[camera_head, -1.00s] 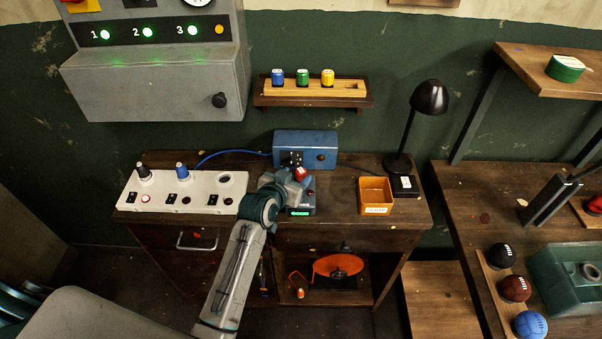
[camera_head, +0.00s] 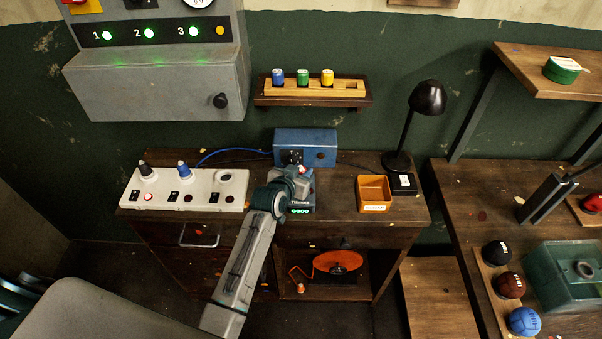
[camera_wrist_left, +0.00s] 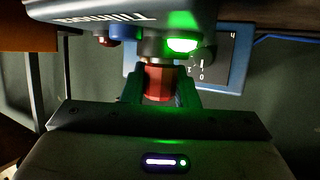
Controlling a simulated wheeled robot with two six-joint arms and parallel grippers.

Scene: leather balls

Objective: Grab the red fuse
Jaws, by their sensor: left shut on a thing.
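The red fuse (camera_wrist_left: 158,82) is a short red cylinder with a dark upper end in the left wrist view. My left gripper (camera_wrist_left: 160,90) is shut on it, with a finger at each side. In the head view my left gripper (camera_head: 300,174) is over the workbench, in front of the blue box. There the gripper mostly hides the fuse. My right gripper is not in view.
The blue box (camera_head: 318,148) stands behind the gripper. A white socket panel (camera_head: 150,198) lies left, and an orange bin (camera_head: 374,194) and black lamp (camera_head: 428,98) stand right. A wall rack (camera_head: 345,87) holds blue, green and yellow fuses, with a free place at its right.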

